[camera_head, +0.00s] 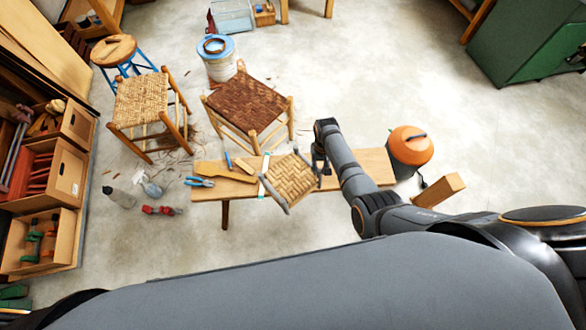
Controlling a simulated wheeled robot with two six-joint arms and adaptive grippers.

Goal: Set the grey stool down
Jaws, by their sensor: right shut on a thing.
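The grey stool (292,180) has a woven tan seat and grey legs. It shows over the middle of the low wooden bench (345,163), turned at an angle to it. My right gripper (319,168) is shut on the stool at its right side. I cannot tell whether the stool's feet touch the bench top or hang just above it. A pale blue strip (264,170) crosses the bench at the stool's left edge. My left gripper is out of view.
Blue pliers (199,182) and a wooden paddle (222,171) lie on the bench's left part. An orange-topped vacuum (410,145) stands by its right end. A dark woven stool (248,105) and a tan one (143,100) stand behind. Open floor lies at the upper right.

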